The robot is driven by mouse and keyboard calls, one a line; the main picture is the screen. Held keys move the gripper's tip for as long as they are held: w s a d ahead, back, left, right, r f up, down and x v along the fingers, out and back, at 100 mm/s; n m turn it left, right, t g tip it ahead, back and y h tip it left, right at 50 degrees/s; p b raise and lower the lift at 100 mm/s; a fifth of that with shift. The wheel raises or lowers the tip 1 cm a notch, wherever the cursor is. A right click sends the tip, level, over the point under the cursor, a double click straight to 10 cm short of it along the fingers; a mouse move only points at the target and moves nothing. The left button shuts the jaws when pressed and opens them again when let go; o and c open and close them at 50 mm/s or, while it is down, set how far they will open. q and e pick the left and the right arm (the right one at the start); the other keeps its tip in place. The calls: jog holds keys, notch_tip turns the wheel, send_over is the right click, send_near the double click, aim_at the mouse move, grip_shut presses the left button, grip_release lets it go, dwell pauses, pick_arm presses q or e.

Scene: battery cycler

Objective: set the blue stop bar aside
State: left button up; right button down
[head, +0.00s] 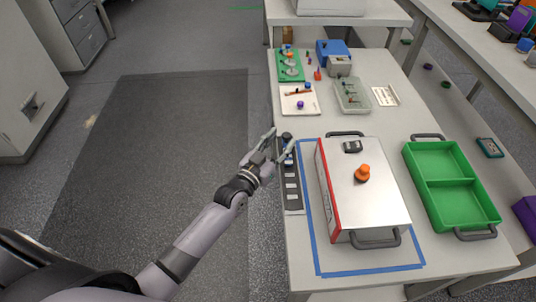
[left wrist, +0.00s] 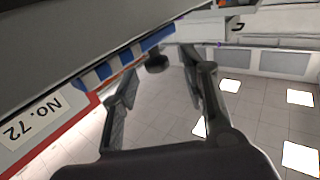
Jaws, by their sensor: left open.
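My left gripper (head: 281,141) is open at the table's left edge, at the far end of a dark strip with pale squares (head: 291,190). A blue-and-white banded edge (left wrist: 120,65) lies beside the fingers. My right gripper is not in view.
A white box with a red edge (head: 364,195) and an orange knob (head: 362,173) stands inside blue tape (head: 372,271). A green two-part tray (head: 452,182) is to its right. Several small parts and trays fill the far end. Floor lies left of the table.

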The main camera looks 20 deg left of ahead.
pick_arm(q)
jog(key=v, duration=0.8)
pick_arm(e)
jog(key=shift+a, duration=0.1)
